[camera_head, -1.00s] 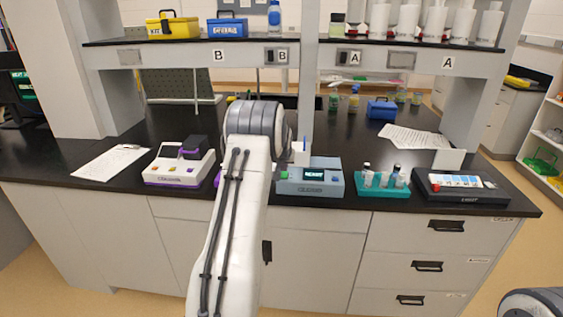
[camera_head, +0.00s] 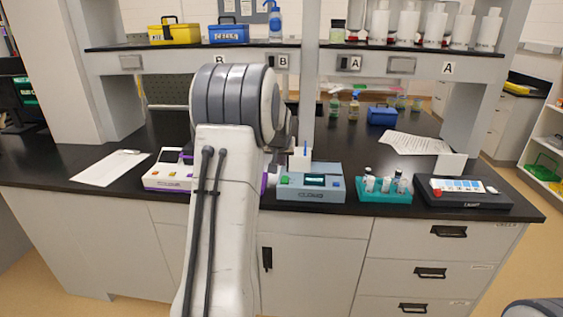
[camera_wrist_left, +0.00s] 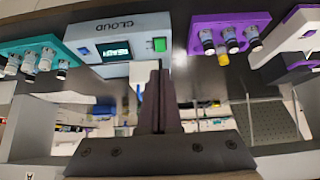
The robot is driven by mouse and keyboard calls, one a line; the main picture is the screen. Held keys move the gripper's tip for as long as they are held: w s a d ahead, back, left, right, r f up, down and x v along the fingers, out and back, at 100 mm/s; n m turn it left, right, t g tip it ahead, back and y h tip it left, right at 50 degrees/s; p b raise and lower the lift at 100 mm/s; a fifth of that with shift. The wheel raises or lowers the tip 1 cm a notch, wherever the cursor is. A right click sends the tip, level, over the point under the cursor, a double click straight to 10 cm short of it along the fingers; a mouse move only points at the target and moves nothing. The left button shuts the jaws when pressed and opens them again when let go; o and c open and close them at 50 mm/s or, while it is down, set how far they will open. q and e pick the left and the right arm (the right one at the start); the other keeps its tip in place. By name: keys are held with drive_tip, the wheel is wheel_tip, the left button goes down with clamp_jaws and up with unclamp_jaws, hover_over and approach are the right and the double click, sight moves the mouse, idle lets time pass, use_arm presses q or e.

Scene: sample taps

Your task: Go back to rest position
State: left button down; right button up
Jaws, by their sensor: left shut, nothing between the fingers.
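My left arm rises through the middle of the head view, its large wrist joint in front of the bench. My left gripper (camera_wrist_left: 158,98) shows in the left wrist view with its two dark fingers pressed together, nothing between them. In the head view the arm mostly hides it. The fingers point toward the grey-blue CLOUD device (camera_wrist_left: 125,48), which also stands on the bench in the head view (camera_head: 311,190); I cannot tell the gap. Only a grey part of my right arm shows at the bottom right corner of the head view; its gripper is out of frame.
On the black bench (camera_head: 130,183) stand a white-purple device (camera_head: 165,177), a teal vial rack (camera_head: 384,196) and a black tray device (camera_head: 465,201). A purple rack (camera_wrist_left: 205,20) with vials shows in the left wrist view. A shelf (camera_head: 140,62) with a post crosses above.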

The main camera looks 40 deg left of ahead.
idle(0.3)
use_arm(q)
drive_tip(key=s+d+m+h, duration=0.2)
drive_tip(key=d+m+h, duration=0.1)
drive_tip(key=d, duration=1.5)
drive_tip(key=s+d+m+g+h, duration=0.1)
drive_tip(key=s+d+m, duration=0.1)
drive_tip(key=s+d, duration=0.45)
drive_tip(key=s+d+m+g+h, duration=0.15)
drive_tip(key=s+d, duration=0.25)
drive_tip(key=d, duration=0.6)
drive_tip(key=s+d+f+m+g, duration=0.2)
drive_tip(key=s+d+m, duration=0.1)
drive_tip(key=s, duration=0.9)
drive_tip(key=s+d+f+m+g, duration=0.2)
drive_tip(key=s+d+m, duration=0.2)
drive_tip(key=s, duration=0.8)
drive_tip(key=shift+d, duration=0.5)
drive_tip(key=shift+y, duration=0.25)
